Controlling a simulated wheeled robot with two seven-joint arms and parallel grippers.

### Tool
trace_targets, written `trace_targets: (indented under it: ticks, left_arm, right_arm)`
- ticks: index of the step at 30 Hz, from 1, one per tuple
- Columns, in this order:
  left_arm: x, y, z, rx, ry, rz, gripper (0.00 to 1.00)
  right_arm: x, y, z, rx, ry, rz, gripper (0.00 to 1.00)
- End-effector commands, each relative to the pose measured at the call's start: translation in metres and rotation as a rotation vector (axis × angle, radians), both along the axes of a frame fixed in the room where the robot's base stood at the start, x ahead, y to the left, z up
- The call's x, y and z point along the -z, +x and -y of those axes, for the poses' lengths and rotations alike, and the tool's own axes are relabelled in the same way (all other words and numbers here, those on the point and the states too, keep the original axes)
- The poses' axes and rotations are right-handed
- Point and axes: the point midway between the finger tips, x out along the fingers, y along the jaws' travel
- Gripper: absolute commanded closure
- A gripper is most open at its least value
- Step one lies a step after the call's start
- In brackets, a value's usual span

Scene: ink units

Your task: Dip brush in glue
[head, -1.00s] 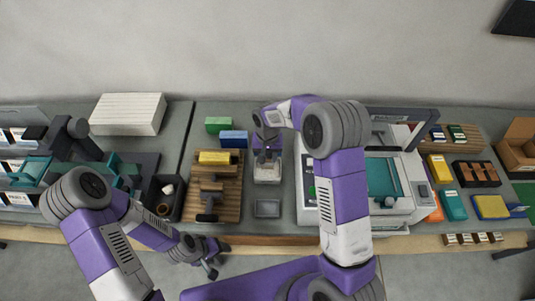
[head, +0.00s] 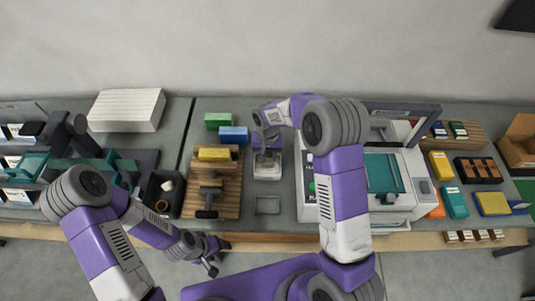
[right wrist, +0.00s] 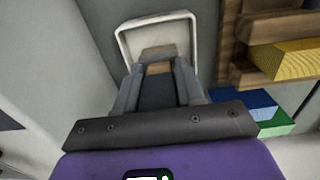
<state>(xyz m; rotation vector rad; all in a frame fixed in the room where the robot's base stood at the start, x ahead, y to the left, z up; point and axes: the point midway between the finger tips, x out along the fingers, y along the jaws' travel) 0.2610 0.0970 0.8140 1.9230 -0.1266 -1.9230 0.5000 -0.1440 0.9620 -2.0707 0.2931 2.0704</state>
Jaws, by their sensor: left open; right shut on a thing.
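My right gripper (head: 267,155) is over a small white-rimmed glue tray (head: 267,178) at the middle of the table. In the right wrist view it is shut on a brush (right wrist: 158,68), of which a brown and grey piece shows between the fingers. The tray's white rim (right wrist: 126,38) shows just past the fingertips in that view, with the brush end inside its outline. I cannot tell whether the brush touches the glue. My left gripper (head: 212,266) is open and empty, low in front of the table's front edge.
A wooden rack (head: 228,192) with a yellow block and dark tools lies left of the tray. Green and blue blocks (head: 233,134) stand behind it. A small grey dish (head: 267,206) is in front of the tray. A white machine (head: 408,205) stands close on the right.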

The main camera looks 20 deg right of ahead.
Motion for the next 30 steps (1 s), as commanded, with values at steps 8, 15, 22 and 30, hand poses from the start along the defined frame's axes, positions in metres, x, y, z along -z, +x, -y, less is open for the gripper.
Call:
trace_targets:
  ticks: [8,15,22,30]
  left_arm:
    - [0.0030,0.0000,0.0000,0.000,0.000,0.000,0.33]
    - [0.0051,0.0000,0.0000,0.000,0.000,0.000,0.33]
    - [0.0073,0.0000,0.0000,0.000,0.000,0.000,0.33]
    - [0.0073,0.0000,0.0000,0.000,0.000,0.000,0.33]
  right_arm:
    - [0.0038,0.0001,0.0000,0.000,0.000,0.000,0.93]
    - [0.0067,0.0001,-0.0001,0.000,0.000,0.000,0.93]
    - [0.0094,0.0001,-0.0001,0.000,0.000,0.000,0.93]
    - [0.0096,0.0000,-0.0001,0.000,0.000,0.000,0.93]
